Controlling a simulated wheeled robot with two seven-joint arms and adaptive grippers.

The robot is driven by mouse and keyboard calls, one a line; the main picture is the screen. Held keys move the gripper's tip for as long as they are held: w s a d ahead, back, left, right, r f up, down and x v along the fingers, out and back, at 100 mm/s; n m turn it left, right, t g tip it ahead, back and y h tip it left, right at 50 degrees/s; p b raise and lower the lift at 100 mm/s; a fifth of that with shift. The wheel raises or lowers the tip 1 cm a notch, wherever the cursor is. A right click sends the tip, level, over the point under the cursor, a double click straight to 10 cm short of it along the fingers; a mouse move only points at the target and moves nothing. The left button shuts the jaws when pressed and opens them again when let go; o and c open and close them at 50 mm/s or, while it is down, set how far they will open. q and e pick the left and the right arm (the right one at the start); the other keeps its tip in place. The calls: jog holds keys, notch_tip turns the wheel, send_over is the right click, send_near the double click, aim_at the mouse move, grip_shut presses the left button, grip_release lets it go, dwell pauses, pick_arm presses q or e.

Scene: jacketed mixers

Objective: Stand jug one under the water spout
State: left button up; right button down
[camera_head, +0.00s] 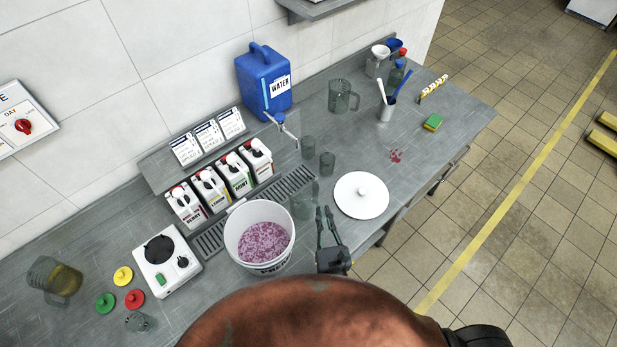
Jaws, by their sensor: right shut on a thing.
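The blue water container (263,80) stands at the back against the wall, with its pale spout (281,120) pointing down to the front right. A clear jug (302,204) is between the white bucket and my right gripper (325,211). The gripper's dark fingers are shut at the jug's right side, seemingly on its handle; the exact contact is hard to see. Another clear jug with a handle (341,97) stands right of the water container. I cannot read any number on the jugs. My left gripper is not in view.
Two small clear vessels (308,147) stand in front of the spout. A white bucket (262,264) of pinkish contents, a white lid (361,194) and several labelled bottles (236,174) are nearby. A jug of yellow liquid (65,280) is far left. A large brown curved surface (315,312) blocks the near middle.

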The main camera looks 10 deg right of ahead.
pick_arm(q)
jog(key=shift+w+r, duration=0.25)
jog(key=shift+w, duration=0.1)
pick_arm(e)
jog(key=w+f, duration=0.3)
jog(key=w, duration=1.2)
jog(key=shift+w+f, duration=0.2)
jog(key=shift+w, duration=0.1)
jog(key=shift+a+f, duration=0.1)
jog(key=shift+f, duration=0.05)
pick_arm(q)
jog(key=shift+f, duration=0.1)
pick_arm(e)
jog(key=c, duration=2)
grip_release()
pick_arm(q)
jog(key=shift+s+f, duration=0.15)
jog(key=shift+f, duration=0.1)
pick_arm(e)
jog(key=s, duration=1.2)
